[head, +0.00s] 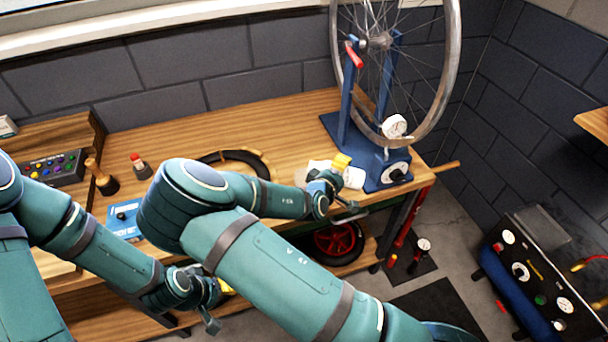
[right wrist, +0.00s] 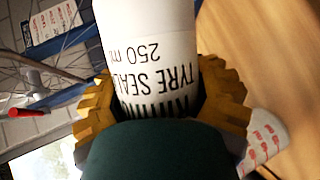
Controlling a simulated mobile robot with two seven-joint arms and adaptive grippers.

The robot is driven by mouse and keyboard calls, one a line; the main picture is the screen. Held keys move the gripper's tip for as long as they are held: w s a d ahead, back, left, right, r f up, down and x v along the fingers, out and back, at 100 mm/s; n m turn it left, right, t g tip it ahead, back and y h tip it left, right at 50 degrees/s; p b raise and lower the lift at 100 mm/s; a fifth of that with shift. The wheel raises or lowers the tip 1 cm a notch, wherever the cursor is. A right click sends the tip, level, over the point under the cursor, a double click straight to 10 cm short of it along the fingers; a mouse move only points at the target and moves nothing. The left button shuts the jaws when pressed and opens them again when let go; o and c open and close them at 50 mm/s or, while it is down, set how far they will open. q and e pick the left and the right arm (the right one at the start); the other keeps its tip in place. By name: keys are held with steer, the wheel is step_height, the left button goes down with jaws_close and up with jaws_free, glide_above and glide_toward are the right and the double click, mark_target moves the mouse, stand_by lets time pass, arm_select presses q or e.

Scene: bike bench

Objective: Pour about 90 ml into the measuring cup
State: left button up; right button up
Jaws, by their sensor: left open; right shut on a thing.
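My right gripper (head: 342,164) is over the right part of the bench, below the wheel stand. In the right wrist view its yellow fingers are shut on a white bottle (right wrist: 150,40) with black lettering that reads "TYRE SEAL" and "250 ml". The bottle's ends are out of view or hidden, so I cannot tell its tilt. In the head view the bottle is small and partly hidden by the gripper. My left gripper (head: 218,298) is open and low, by the front edge of the bench. I cannot make out the measuring cup in either view.
The wooden bench (head: 240,112) carries a blue wheel stand (head: 345,125) with a spoked wheel (head: 452,60), a black tyre (head: 262,165) and a button box (head: 52,168). A white printed sheet or cloth (right wrist: 265,145) lies near the bottle. A compressor-like machine (head: 535,275) stands on the right.

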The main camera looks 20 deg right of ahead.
steer(key=shift+a+r+n+h, duration=0.1)
steer(key=shift+r+n+h, duration=0.3)
steer(key=shift+r, duration=0.15)
stand_by(0.6)
steer(key=shift+r+n, duration=0.35)
steer(key=shift+n, duration=0.05)
stand_by(0.4)
steer(key=shift+w+r+h, duration=0.2)
steer(key=shift+h, duration=0.1)
stand_by(0.7)
steer(key=shift+s+a+r+n+h, duration=0.1)
steer(key=shift+a+r+n+h, duration=0.25)
steer(key=shift+n, duration=0.15)
stand_by(0.6)
steer(key=shift+w+r+b, duration=0.15)
steer(key=shift+w+b, duration=0.05)
steer(key=shift+b, duration=0.25)
stand_by(0.3)
steer(key=shift+s+d+f+m+y+p, duration=0.15)
steer(key=shift+f+m+y+p, duration=0.3)
steer(key=shift+p, duration=0.4)
steer(key=shift+f+m+y, duration=0.4)
steer(key=shift+f+m, duration=0.25)
steer(key=shift+f, duration=0.15)
steer(key=shift+f+b, duration=0.25)
steer(key=shift+b, duration=0.15)
